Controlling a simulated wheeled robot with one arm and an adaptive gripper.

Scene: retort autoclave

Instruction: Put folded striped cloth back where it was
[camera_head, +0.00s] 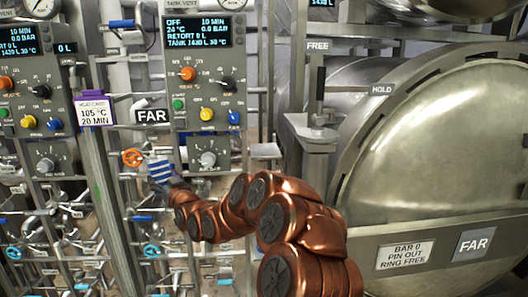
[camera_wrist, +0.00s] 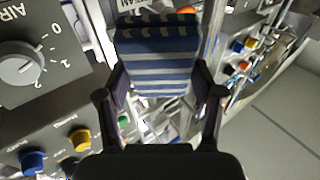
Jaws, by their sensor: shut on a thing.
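The folded blue and white striped cloth (camera_head: 160,171) is held up in front of the pipework, below the panels. My gripper (camera_head: 172,182) is shut on it, at the end of my copper-coloured arm. In the wrist view the cloth (camera_wrist: 158,62) lies between the two dark fingers of my gripper (camera_wrist: 160,90), its stripes running across the picture. The cloth hides part of what is behind it.
An orange handwheel (camera_head: 132,157) is close left of the cloth. A small pale plate (camera_head: 265,151) is to the right. Control panels (camera_head: 205,85) with knobs stand above. A large round steel door (camera_head: 440,150) fills the right. Pipes and blue valves crowd the lower left.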

